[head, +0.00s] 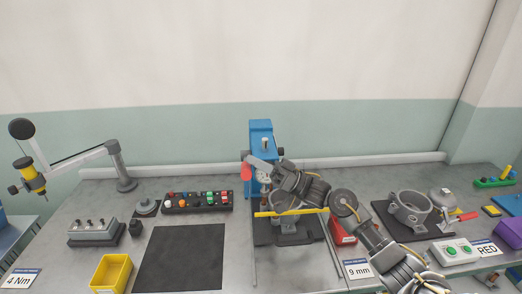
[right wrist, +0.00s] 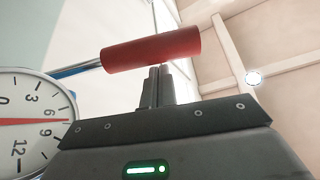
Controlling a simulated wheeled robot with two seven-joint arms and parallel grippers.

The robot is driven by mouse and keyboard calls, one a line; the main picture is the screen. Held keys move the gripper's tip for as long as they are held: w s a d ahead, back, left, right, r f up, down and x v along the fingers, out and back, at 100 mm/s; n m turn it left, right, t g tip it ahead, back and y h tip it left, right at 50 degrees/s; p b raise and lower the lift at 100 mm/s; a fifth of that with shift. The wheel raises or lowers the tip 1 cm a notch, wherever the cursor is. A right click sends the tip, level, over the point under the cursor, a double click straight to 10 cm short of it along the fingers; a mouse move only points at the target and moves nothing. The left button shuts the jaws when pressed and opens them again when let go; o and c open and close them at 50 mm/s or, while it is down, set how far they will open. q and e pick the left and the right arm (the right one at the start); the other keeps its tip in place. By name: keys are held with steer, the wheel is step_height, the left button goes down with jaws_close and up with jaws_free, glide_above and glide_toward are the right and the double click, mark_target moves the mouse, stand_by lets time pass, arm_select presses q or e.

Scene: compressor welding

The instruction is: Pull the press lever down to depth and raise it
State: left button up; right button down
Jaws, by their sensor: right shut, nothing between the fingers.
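The blue press (head: 261,135) stands at the back middle of the bench on a dark base. Its lever ends in a red handle (head: 246,172), which shows large in the right wrist view (right wrist: 150,48) on a metal rod. My right gripper (head: 251,160) is at the handle, its arm reaching in from the lower right. In the right wrist view its fingers (right wrist: 156,70) are together and empty, with their tips at the handle's lower edge; I cannot tell whether they touch. A round dial gauge (right wrist: 30,122) with a red needle is at the left there. My arm hides much of the press front. My left gripper is not in view.
A yellow bar (head: 290,212) crosses in front of the press. Left are a button box (head: 197,202), a dark mat (head: 182,258) and a yellow bin (head: 111,272). Right are a red box (head: 342,238) and a grey ring fixture (head: 410,212).

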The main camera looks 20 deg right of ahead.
steer(key=shift+a+f, duration=0.1)
steer(key=shift+f, duration=0.1)
steer(key=shift+s+a+f+b, duration=0.1)
steer(key=shift+s+f+b, duration=0.15)
steer(key=shift+f+b, duration=0.25)
